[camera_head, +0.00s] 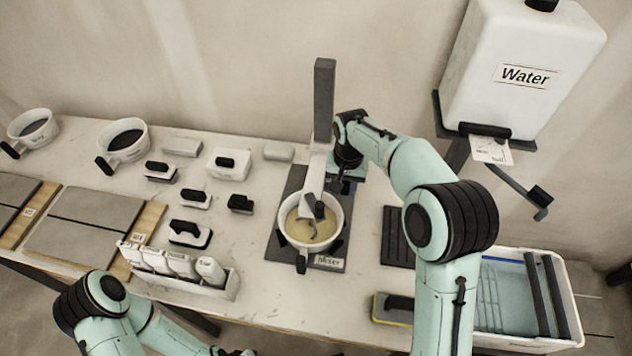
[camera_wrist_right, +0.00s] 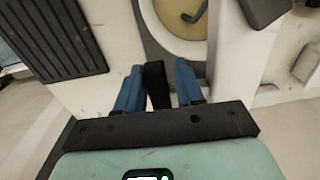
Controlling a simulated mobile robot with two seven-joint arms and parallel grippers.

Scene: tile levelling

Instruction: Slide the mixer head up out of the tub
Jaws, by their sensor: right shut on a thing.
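The mixer has a tall dark grey column (camera_head: 324,95) and a white mixer head (camera_head: 318,165) low on it. The white tub (camera_head: 288,240) stands on the mixer's dark base and holds beige mix. The paddle reaches down into the tub. My right gripper (camera_head: 347,185) is beside the head, partly hidden by its own arm. In the right wrist view its blue fingers (camera_wrist_right: 160,88) are shut on a black handle (camera_wrist_right: 157,82), with the tub's mix (camera_wrist_right: 178,22) just beyond. My left gripper (camera_head: 232,352) is barely visible at the bottom edge; its fingers are cut off.
A water tank (camera_head: 530,65) with a tap lever hangs at the upper right. A washing tub (camera_head: 572,310) is at the lower right, beside a sponge float (camera_head: 392,308). A ribbed dark mat (camera_head: 398,238) lies right of the mixer. Several tools and tiles fill the left.

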